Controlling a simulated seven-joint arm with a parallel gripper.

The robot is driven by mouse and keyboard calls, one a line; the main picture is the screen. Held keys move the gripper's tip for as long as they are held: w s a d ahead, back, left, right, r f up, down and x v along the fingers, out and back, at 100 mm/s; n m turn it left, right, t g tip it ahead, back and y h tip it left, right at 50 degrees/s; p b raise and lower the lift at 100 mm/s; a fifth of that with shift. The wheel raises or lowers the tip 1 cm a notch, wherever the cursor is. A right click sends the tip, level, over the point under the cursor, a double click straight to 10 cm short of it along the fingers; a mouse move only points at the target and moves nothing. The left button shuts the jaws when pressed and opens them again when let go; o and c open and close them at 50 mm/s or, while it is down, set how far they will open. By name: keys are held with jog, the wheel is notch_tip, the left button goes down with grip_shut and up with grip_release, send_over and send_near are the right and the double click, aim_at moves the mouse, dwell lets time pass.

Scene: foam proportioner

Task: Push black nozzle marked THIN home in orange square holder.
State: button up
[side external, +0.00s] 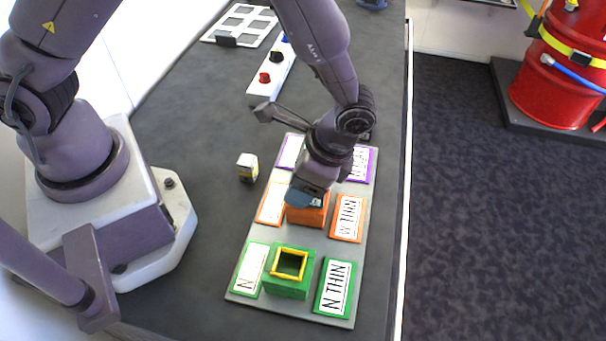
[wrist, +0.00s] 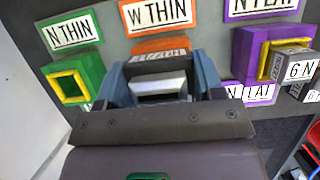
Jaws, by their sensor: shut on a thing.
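The orange square holder (side external: 307,214) stands in the middle row of a grey board, between two orange-edged labels; the right one reads W THIN (side external: 348,217). My gripper (side external: 309,199) is directly over the holder, pointing down, and hides most of its top. In the wrist view the two blue-grey fingers (wrist: 160,80) are closed around a dark grey nozzle (wrist: 160,88) with a lighter band. Part of the orange holder (wrist: 160,46) shows just beyond it. The nozzle's lower end and its marking are hidden, so I cannot tell how deep it sits.
A green holder (side external: 288,276) with an empty yellow-rimmed opening is on the board's near row. A purple holder (wrist: 258,55) is on the far row. A small box (side external: 247,168) stands left of the board. A white rack (side external: 240,24) and knob panel (side external: 273,72) lie farther back.

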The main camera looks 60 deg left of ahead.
jog(key=o, duration=1.2)
jog(key=shift+r, duration=0.1)
jog(key=shift+r, duration=2.85)
jog(key=shift+s+a+f, duration=0.1)
jog(key=shift+s, duration=0.1)
jog(key=s+a+r+n+t+h, duration=0.1)
jog(key=s+a+r+n+t, duration=0.2)
jog(key=r, duration=0.4)
jog(key=s+a+r+n+t+h, duration=0.1)
jog(key=s+a+r+n+t, duration=0.1)
jog(key=a+r, duration=0.3)
jog(key=s+a+r+n+t+h, duration=0.1)
jog(key=s+a+r+n+t, duration=0.2)
jog(key=r, duration=0.7)
jog(key=shift+s+a+n+t, duration=0.3)
jog(key=shift+a+n+t, duration=0.15)
jog(key=shift+a, duration=0.5)
